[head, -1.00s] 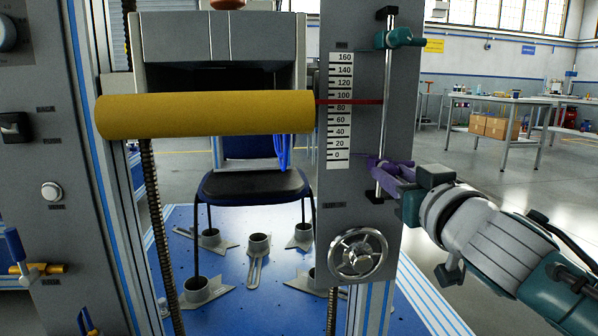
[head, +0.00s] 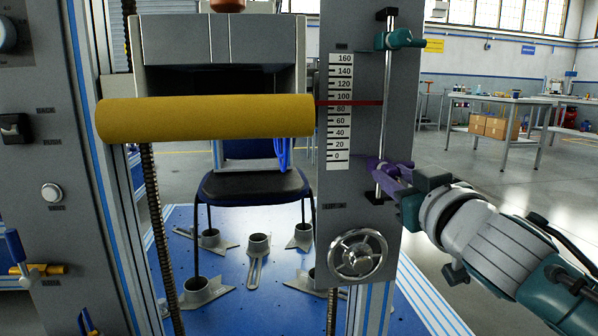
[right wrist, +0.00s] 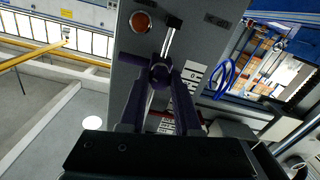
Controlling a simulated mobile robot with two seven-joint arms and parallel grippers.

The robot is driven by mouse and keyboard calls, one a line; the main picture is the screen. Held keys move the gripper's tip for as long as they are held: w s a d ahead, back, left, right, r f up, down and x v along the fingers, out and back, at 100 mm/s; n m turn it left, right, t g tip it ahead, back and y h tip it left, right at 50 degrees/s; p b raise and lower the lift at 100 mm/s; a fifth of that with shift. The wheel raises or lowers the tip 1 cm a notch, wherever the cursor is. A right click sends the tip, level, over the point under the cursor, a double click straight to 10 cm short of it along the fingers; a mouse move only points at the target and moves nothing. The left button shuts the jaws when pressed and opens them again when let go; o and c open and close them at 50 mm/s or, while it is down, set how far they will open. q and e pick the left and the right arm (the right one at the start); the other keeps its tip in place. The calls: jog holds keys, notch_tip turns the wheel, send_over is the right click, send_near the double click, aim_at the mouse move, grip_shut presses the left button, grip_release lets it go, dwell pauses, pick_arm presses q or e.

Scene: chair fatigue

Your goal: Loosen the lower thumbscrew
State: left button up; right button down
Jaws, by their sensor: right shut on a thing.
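The lower thumbscrew (right wrist: 160,73) is a dark purple knob on a clamp at the slim vertical rod of the grey panel. In the head view the purple clamp (head: 376,168) sits low on the rod, beside the foot of the scale. My right gripper (head: 398,174) reaches it from the right and is shut on the thumbscrew. In the right wrist view its two dark fingers stand on either side of the knob and partly hide it. A teal upper clamp (head: 400,39) sits near the top of the rod. My left gripper does not show.
A chrome handwheel (head: 358,255) is just below the clamp. A white scale (head: 339,110) with a red pointer is left of the rod. A yellow roller (head: 205,118) hangs over a dark chair (head: 255,184). Open floor lies to the right, before workbenches (head: 510,99).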

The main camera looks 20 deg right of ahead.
jog(key=n, duration=0.6)
jog(key=shift+p, duration=0.35)
jog(key=n, duration=0.5)
jog(key=shift+r+n, duration=0.1)
jog(key=shift+n, duration=0.2)
jog(key=n, duration=0.5)
jog(key=shift+p, duration=0.35)
jog(key=n, duration=0.5)
jog(key=shift+n+p, duration=0.3)
jog(key=shift+n, duration=0.1)
jog(key=c, duration=0.6)
grip_release()
